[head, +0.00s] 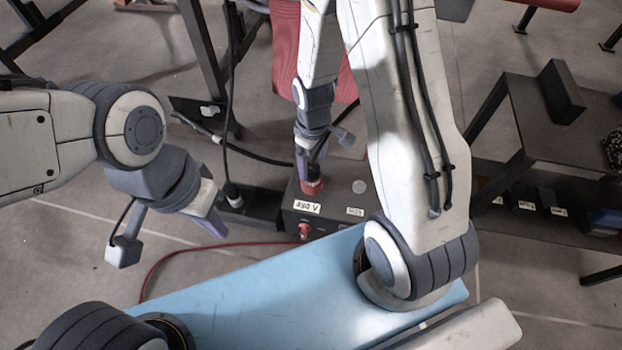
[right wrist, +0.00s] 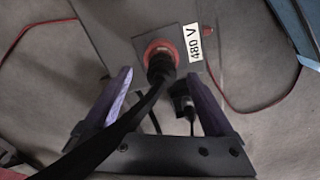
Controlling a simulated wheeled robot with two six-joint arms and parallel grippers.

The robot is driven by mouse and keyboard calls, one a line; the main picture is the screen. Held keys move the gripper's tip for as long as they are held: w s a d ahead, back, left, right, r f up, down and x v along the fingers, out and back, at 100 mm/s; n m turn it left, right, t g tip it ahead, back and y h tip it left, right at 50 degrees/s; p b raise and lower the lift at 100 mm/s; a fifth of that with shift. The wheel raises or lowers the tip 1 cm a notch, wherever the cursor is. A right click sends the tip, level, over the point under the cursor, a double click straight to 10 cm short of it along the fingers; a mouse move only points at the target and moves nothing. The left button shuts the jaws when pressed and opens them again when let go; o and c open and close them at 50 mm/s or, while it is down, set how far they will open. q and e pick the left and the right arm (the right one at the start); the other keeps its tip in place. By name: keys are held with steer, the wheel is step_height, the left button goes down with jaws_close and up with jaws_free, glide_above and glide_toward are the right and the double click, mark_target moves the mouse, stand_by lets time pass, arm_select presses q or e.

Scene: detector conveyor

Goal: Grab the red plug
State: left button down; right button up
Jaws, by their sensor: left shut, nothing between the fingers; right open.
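The red plug (head: 313,186) stands on top of a dark box (head: 335,195) labelled like "480 V" in the head view. In the right wrist view the plug (right wrist: 162,48) shows a red ring with a black body and a thick black cable. My right gripper (head: 309,160) is open just above it; its purple fingers point towards the plug, one on each side in the right wrist view (right wrist: 158,76). Contact cannot be told. My left gripper (head: 215,222) is shut and empty, to the left of the box.
A second black plug with a cable (head: 234,197) stands left of the box. A red cable (head: 180,250) runs over the floor to the box's front connector (head: 304,230). A dark table (head: 530,95) and low shelf stand right. Open floor lies left.

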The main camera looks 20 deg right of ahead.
mark_target(313, 180)
step_height(313, 180, down, 4)
steer(key=b, duration=0.3)
steer(key=shift+a+f, duration=0.15)
steer(key=shift+f, duration=0.05)
steer(key=shift+r, duration=0.15)
jaws_close()
